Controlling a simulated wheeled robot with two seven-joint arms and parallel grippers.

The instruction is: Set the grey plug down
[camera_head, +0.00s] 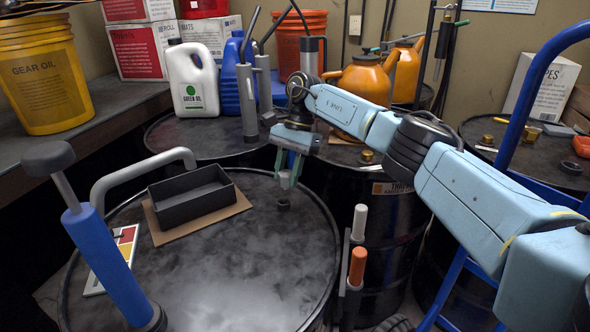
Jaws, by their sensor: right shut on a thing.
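My right gripper (287,172) points down over the right side of the front drum's dark lid (235,262). It is shut on the grey plug (285,181), a small light grey piece between its fingertips. The plug appears a little above the lid. A short dark round fitting (283,204) stands on the lid just below the plug in the picture; whether the plug is directly over it I cannot tell. My left gripper is not in view.
A black open tray (192,207) sits on cardboard (160,233) on the same lid. A blue hand pump (105,260) stands at the left. White (359,222) and orange (357,266) handles rise beside the drum. Jugs and orange cans stand behind. The lid's front is clear.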

